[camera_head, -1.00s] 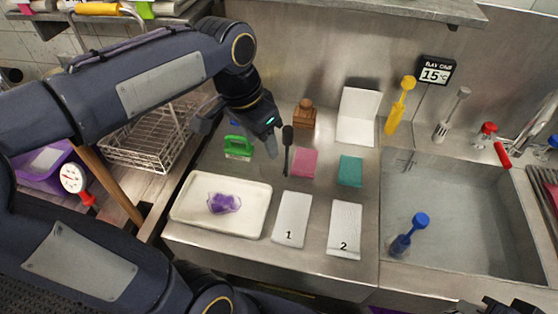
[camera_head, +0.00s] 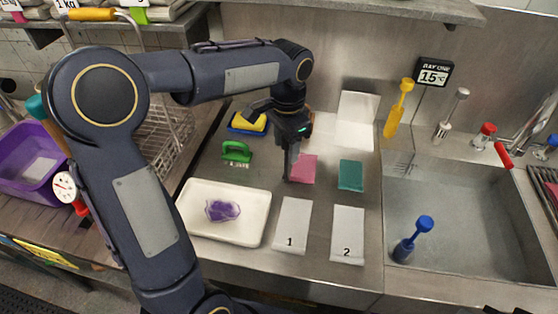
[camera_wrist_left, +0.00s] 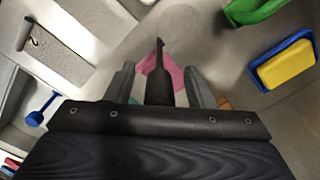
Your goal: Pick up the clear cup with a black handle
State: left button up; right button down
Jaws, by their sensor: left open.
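The cup's black handle (camera_wrist_left: 158,82) stands between the two fingers of my left gripper (camera_wrist_left: 157,88) in the left wrist view, with a gap on either side. The clear cup body is hard to make out; a faint rounded outline shows beyond the handle tip. In the head view my left gripper (camera_head: 291,165) points down beside the pink sponge (camera_head: 304,169) and hides most of the handle. The jaws are open and hold nothing.
A white tray (camera_head: 187,228) with a purple piece lies front left. Cards 1 (camera_head: 291,220) and 2 (camera_head: 347,225) lie in front, a teal sponge (camera_head: 351,175) to the right. A green-handled brush (camera_head: 236,152) and blue tray (camera_wrist_left: 251,72) are near. The sink (camera_head: 455,215) is right.

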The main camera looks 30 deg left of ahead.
pick_arm(q)
jog(key=shift+f, duration=0.25)
grip_shut()
jog(key=shift+r, duration=0.1)
